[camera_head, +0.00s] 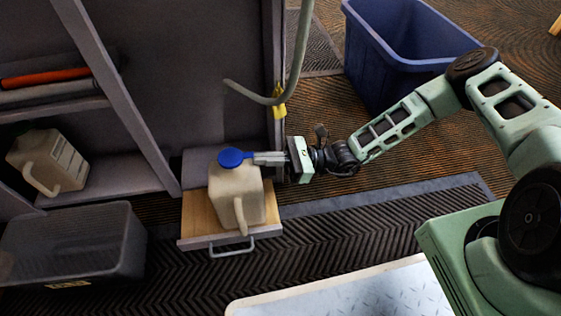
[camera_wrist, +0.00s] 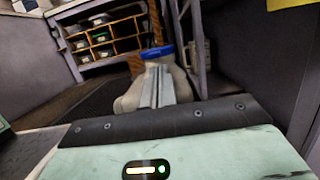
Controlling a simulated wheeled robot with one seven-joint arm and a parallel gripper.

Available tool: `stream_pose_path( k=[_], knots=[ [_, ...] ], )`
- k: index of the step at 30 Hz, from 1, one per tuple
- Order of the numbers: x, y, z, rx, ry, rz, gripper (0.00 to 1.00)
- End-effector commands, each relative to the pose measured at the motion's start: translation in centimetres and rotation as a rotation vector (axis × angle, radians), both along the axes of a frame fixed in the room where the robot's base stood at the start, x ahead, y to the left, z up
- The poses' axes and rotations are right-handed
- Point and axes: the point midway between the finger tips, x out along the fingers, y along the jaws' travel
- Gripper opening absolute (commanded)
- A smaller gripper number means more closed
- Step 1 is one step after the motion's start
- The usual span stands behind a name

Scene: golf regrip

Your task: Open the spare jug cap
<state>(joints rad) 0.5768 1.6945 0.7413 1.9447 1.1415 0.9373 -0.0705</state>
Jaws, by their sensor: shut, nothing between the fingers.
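A beige jug (camera_head: 236,192) with a blue cap (camera_head: 232,157) stands upright on a pulled-out wooden drawer (camera_head: 196,222). Its handle faces the front. My gripper (camera_head: 262,158) reaches in from the right, level with the cap, its fingers shut with nothing between them. The fingertips are at the cap's right edge; I cannot tell whether they touch it. In the wrist view the jug (camera_wrist: 128,100) and the blue cap (camera_wrist: 155,52) show behind my shut fingers (camera_wrist: 156,75), which hide part of the jug. The cap appears to lie flat on the jug's top.
A second beige jug (camera_head: 50,160) stands on the left shelf. A clear grey bin (camera_head: 75,243) sits below it. A grey-green hose (camera_head: 300,60) with a yellow tag (camera_head: 279,100) hangs above my gripper. A blue bin (camera_head: 400,50) stands at the back right.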

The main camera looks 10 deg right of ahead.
Motion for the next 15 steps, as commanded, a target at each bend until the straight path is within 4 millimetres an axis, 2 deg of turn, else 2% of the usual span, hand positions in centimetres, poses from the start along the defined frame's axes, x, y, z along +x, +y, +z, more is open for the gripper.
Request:
stream_pose_path(
  k=[4, 15],
  knots=[
    [0.03, 0.64, 0.16, 0.000, -0.001, 0.000, 0.00],
    [0.03, 0.68, 0.33, -0.002, 0.000, 0.000, 0.00]
  ],
)
